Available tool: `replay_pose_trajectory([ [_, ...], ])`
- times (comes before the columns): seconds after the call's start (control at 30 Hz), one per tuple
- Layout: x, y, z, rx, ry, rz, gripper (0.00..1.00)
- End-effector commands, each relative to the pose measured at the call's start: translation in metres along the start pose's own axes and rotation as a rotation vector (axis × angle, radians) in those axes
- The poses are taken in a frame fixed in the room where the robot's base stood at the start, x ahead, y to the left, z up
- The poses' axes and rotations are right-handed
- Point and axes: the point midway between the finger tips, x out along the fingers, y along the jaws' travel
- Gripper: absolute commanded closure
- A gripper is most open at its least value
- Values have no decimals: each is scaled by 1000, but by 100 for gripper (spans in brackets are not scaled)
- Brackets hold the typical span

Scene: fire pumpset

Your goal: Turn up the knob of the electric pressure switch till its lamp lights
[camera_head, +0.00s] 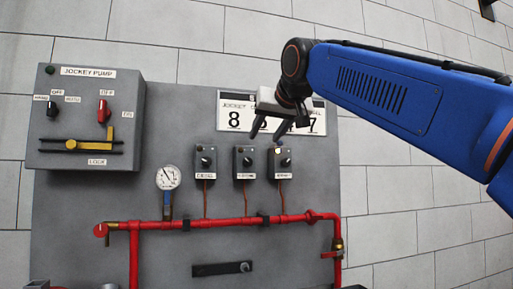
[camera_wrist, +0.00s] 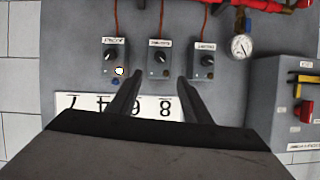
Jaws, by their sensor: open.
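Three small grey switch boxes with black knobs hang in a row on the grey panel: left (camera_head: 205,161), middle (camera_head: 245,161) and right (camera_head: 283,162). Their labels are too small to read surely. The wrist view is upside down, so the right box (camera_wrist: 114,55) is at its left; a bright yellowish-white spot (camera_wrist: 120,71) shows at its lamp place. The middle box (camera_wrist: 159,58) and left box (camera_wrist: 202,61) show dark lamps. My gripper (camera_head: 266,138) is open and empty just above the middle and right boxes; its fingers also show in the wrist view (camera_wrist: 159,80).
A white number sign (camera_head: 233,112) is behind my gripper. A jockey pump control box (camera_head: 92,118) is at the left. A pressure gauge (camera_head: 168,177) and a red pipe (camera_head: 225,219) are below. Red cables run down from the switches.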

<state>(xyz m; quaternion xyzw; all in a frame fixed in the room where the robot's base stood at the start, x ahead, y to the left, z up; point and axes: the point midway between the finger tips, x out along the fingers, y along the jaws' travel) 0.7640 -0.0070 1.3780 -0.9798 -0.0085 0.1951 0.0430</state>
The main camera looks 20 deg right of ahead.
Motion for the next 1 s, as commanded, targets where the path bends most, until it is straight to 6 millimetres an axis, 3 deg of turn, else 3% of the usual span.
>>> replay_pose_trajectory([
  [0.37,8,3,-4,-47,-3,-17,55],
  [1.0,114,2,-3,-46,-4,-17,55],
])
